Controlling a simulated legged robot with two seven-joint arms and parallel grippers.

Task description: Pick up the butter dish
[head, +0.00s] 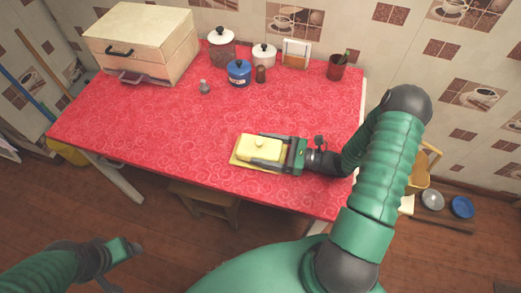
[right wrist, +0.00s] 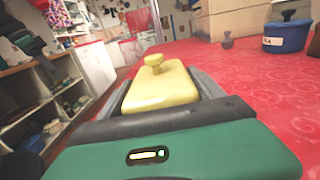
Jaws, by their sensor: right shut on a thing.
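The butter dish (head: 258,148) is pale yellow with a knobbed lid on a flat base, on the red counter near its front edge. My right gripper (head: 262,149) reaches it from the right and is shut on it, one finger along each side of the lid. The right wrist view shows the butter dish (right wrist: 158,86) between the two grey fingers (right wrist: 160,92), its knob upright. Whether the dish touches the counter is hard to tell. My left gripper (head: 122,252) is low at the left, away from the counter, and its fingers are not clear.
A wooden bread box (head: 140,45) stands at the back left of the red counter (head: 150,120). A blue pot (head: 239,73), a white-lidded glass jar (head: 221,43), a small grey shaker (head: 204,87) and a dark red cup (head: 336,67) stand at the back. The counter's middle is clear.

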